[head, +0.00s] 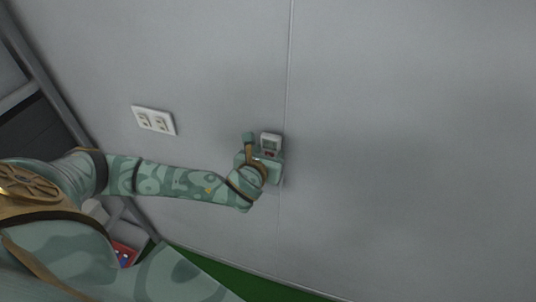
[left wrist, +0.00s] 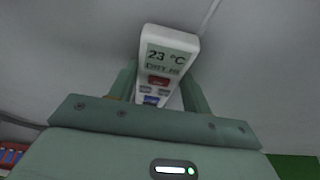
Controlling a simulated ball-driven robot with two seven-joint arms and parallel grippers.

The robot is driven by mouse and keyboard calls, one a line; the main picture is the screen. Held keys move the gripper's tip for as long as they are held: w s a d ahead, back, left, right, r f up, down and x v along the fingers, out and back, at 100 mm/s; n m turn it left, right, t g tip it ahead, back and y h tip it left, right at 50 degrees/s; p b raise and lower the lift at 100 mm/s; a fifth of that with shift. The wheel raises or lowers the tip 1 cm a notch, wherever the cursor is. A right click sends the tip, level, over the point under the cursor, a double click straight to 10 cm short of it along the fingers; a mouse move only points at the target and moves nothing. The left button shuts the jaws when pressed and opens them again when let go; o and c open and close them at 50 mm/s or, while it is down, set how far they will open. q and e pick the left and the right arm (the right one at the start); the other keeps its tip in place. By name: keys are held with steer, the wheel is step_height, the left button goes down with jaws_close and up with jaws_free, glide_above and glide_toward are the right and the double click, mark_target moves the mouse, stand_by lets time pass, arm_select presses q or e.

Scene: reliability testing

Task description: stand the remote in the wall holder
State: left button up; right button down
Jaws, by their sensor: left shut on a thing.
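The remote (head: 271,142) is white with a grey screen and stands upright close to the wall. In the left wrist view the remote (left wrist: 168,52) shows "23 °C" on its screen, with a red button and a blue one below. My left gripper (head: 267,158) is shut on the remote's lower part, its two fingers at the remote's sides. The screen end sticks out above the fingers. I cannot make out the wall holder; the gripper and remote cover the wall there. My right gripper is not in view.
The grey wall (head: 400,120) is bare to the right, with a vertical seam (head: 290,60) just behind the remote. A white double socket plate (head: 153,120) is on the wall to the left. A green floor strip (head: 240,281) and a red and blue thing (head: 124,254) lie below.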

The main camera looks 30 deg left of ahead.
arm_select(q)
steer(key=shift+f+b, duration=1.85)
steer(key=shift+b, duration=0.1)
steer(key=shift+f, duration=0.4)
steer(key=o, duration=1.1)
steer(key=shift+o, duration=0.2)
steer(key=v, duration=1.6)
steer(key=shift+s, duration=0.25)
steer(key=shift+f, duration=0.1)
